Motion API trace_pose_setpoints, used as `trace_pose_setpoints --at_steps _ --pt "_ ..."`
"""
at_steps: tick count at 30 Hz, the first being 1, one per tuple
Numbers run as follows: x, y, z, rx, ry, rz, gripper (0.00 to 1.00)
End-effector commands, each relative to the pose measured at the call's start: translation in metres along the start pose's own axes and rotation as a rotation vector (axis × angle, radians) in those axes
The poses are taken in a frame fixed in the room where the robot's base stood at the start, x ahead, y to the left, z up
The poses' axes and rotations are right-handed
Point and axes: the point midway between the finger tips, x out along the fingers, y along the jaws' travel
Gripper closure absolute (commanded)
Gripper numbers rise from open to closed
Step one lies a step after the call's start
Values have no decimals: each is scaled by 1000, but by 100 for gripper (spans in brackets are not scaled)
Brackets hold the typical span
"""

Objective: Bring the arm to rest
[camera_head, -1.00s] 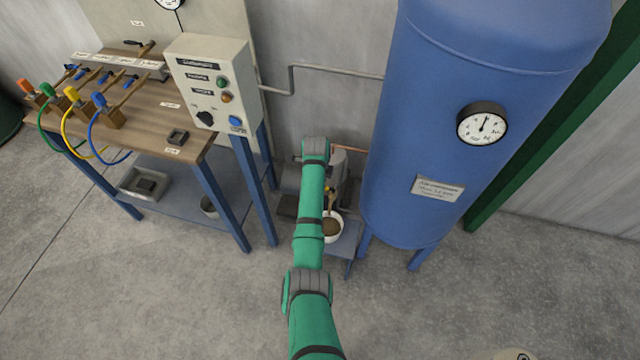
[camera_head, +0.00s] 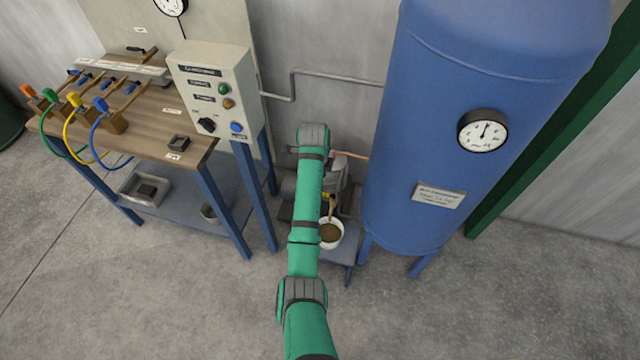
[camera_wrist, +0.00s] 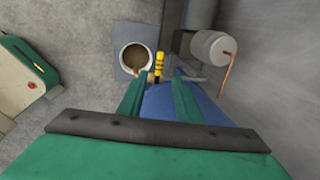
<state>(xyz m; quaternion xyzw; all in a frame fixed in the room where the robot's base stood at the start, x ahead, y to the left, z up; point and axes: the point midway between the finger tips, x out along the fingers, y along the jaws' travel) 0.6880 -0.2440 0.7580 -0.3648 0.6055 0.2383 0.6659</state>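My green arm (camera_head: 305,215) reaches forward from the bottom of the head view, its far end in front of the wall between the workbench and the blue tank. The arm hides my gripper there. In the wrist view my gripper (camera_wrist: 160,92) shows two green fingers with a gap between them. No held object can be made out in the gap. A yellow-and-black banded part (camera_wrist: 158,66) with brass below shows just beyond the fingertips; whether they touch it I cannot tell.
A blue tank (camera_head: 440,130) with a gauge stands right of my arm. A workbench (camera_head: 145,115) with a control box (camera_head: 215,90) stands left. A white bucket (camera_head: 331,232) with brown contents sits close beside my arm. A pipe (camera_head: 330,77) runs along the wall. Floor in front is clear.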

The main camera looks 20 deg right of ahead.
Motion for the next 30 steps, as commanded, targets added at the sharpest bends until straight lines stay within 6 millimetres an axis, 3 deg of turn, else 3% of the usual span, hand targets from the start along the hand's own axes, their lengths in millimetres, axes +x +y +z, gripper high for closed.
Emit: trace_pose_setpoints --at_steps 6,22,26,30 --pt "-10 0 0 0 0 0 68" --pt "-8 2 -1 -5 1 -1 68" --pt "7 12 -6 -54 10 -28 68" --pt "39 35 -18 -179 28 -99 68"
